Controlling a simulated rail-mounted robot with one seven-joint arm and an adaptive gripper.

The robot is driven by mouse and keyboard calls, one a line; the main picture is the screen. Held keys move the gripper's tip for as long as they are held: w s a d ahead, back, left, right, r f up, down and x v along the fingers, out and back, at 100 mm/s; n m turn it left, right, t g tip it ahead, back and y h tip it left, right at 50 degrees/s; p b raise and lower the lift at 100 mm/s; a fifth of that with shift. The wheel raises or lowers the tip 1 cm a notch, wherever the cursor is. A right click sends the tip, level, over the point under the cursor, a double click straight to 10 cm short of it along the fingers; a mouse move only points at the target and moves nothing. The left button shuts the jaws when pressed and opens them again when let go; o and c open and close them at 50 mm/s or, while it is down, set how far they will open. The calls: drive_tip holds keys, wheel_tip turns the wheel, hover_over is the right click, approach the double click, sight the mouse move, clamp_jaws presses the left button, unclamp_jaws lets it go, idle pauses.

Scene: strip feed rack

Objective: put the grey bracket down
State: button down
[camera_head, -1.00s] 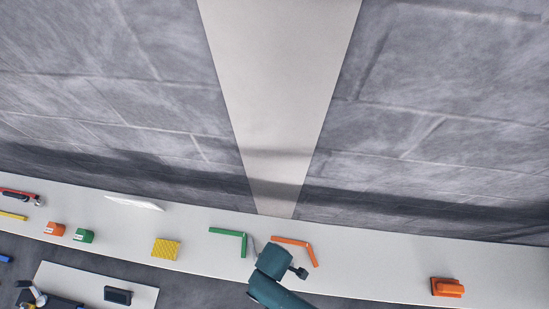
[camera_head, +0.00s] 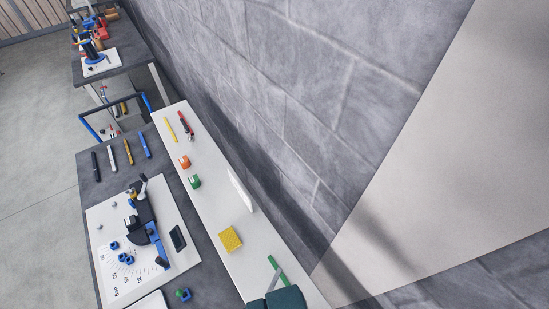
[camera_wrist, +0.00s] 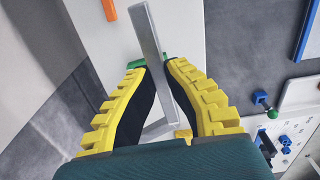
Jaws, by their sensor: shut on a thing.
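The grey bracket (camera_wrist: 150,38) is a flat metal L-shape in the wrist view. My gripper (camera_wrist: 157,64), with ribbed yellow fingers and dark inner pads, is shut on it. One arm of the bracket runs up past the fingertips, and the rest shows between the fingers. A white shelf lies behind the bracket; I cannot tell whether they touch.
An orange piece (camera_wrist: 109,10) shows in the wrist view. A dark bench (camera_head: 200,225) adjoins the shelf; the wall stands behind.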

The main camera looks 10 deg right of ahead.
drive_tip(key=w+a+r+m+p, duration=0.2)
drive_tip(key=w+a+m, duration=0.3)
drive_tip(key=w, duration=0.3)
drive_tip(key=shift+w+r+p, duration=0.25)
drive_tip(key=shift+w+p, duration=0.05)
drive_tip(key=shift+p, duration=0.05)
